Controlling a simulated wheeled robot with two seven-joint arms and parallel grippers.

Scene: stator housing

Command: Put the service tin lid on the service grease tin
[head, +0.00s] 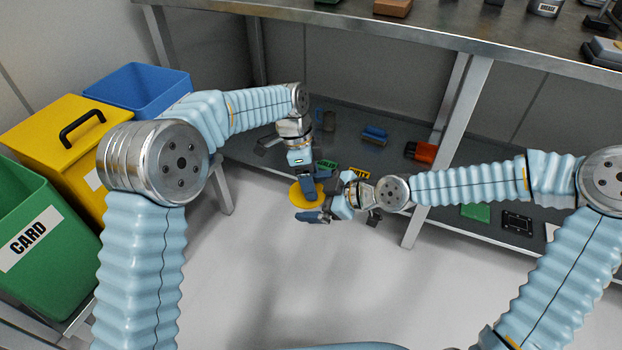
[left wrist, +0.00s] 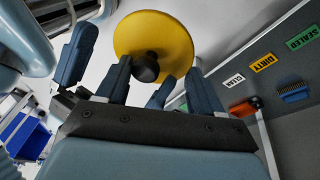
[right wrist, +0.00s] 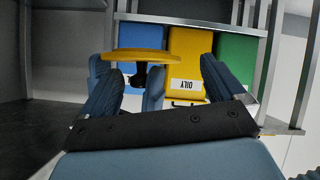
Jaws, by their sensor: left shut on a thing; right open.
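The service tin lid is a yellow disc (head: 296,195) with a black knob, held in the air in front of the lower shelf. In the left wrist view the lid (left wrist: 152,38) has its knob toward the camera. In the right wrist view the lid (right wrist: 140,56) is seen nearly edge-on, knob down. My left gripper (head: 308,190) is shut on the lid; its exact contact is partly hidden. My right gripper (head: 322,214) is open, its fingers close around the knob area. A can labelled GREASE (head: 546,7) stands on the bench top at upper right, cut off by the frame.
Blue (head: 140,88), yellow (head: 50,130) and green (head: 38,225) bins stand at left. The lower shelf (head: 385,160) holds coloured label plates, a blue brush and an orange item. A bench leg (head: 447,150) stands near my right forearm. The floor in front is clear.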

